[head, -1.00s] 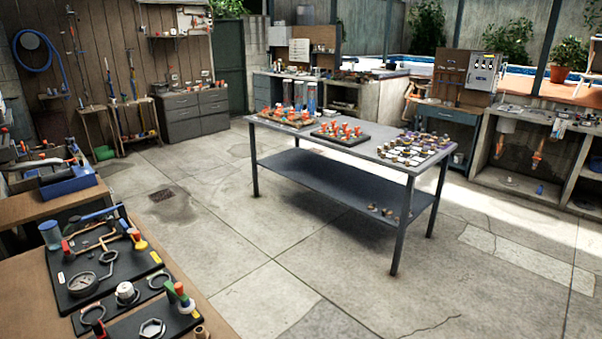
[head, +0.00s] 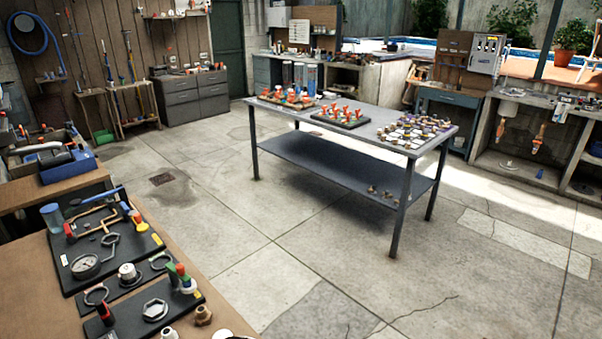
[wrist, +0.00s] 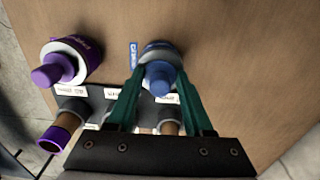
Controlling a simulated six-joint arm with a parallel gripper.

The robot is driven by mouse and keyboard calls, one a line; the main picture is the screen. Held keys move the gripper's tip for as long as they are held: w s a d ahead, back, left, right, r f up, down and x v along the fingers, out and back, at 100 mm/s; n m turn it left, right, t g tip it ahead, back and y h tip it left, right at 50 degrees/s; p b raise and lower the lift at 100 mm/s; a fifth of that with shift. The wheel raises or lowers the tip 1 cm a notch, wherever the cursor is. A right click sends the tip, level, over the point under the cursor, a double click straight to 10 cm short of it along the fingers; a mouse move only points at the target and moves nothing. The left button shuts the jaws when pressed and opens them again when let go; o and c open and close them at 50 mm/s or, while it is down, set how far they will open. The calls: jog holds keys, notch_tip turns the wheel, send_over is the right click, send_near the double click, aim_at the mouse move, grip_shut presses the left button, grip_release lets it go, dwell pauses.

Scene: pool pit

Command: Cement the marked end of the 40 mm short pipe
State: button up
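In the wrist view, my gripper (wrist: 159,74) points down with its two green fingers apart, one on each side of a blue cap on a can (wrist: 160,80). The can has a pale collar; contact with the fingers cannot be made out. A purple-capped can (wrist: 58,67) stands to its left. Below is a dark rack with small white labels (wrist: 70,90). A tan pipe with a purple end (wrist: 51,140) sticks out of its left side. Other brown pieces are partly hidden behind my gripper. I cannot read which is the 40 mm pipe. The head view does not show my gripper.
In the head view, a wooden bench (head: 190,282) at lower left holds dark trays with a gauge (head: 86,265) and fittings. A grey table (head: 290,149) with orange-topped parts and several fittings stands mid-room. The concrete floor between them is clear.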

jog(key=c, duration=0.3)
jog(key=shift+r, duration=3.8)
jog(key=w+d+r, duration=0.2)
jog(key=w+d, duration=0.1)
jog(key=w, duration=0.5)
jog(key=w+d+r, duration=0.2)
jog(key=w, duration=0.7)
jog(key=shift+s+f, duration=0.2)
jog(key=shift+f, duration=1.85)
